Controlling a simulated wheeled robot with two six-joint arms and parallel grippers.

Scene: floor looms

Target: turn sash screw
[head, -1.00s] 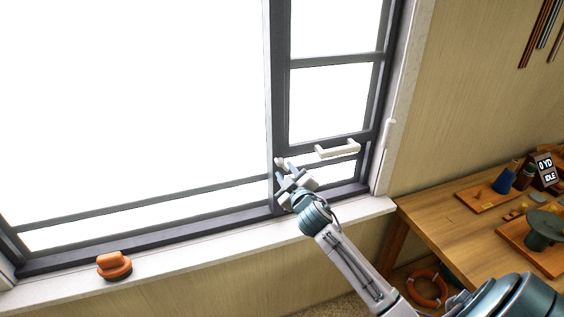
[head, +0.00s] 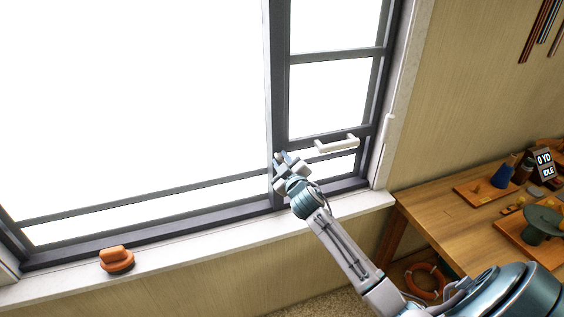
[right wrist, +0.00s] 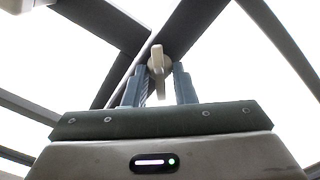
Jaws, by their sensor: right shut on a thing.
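The sash screw (right wrist: 158,58) is a pale, wing-shaped piece on the dark window frame in the right wrist view. My right gripper (right wrist: 159,88) is shut on its wing, with one finger on each side. In the head view my right gripper (head: 284,164) is at the lower left of the sash, on the dark upright. The fingers largely hide the screw there. The dark sash (head: 281,90) carries a white bar handle (head: 337,145) to the right of my gripper. My left gripper is out of view.
An orange knobbed object (head: 116,262) sits on the white sill (head: 210,247) at left. A wooden bench (head: 440,200) with trays and a small sign (head: 545,165) stands at right. An orange ring (head: 426,281) lies below it. The sill between is clear.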

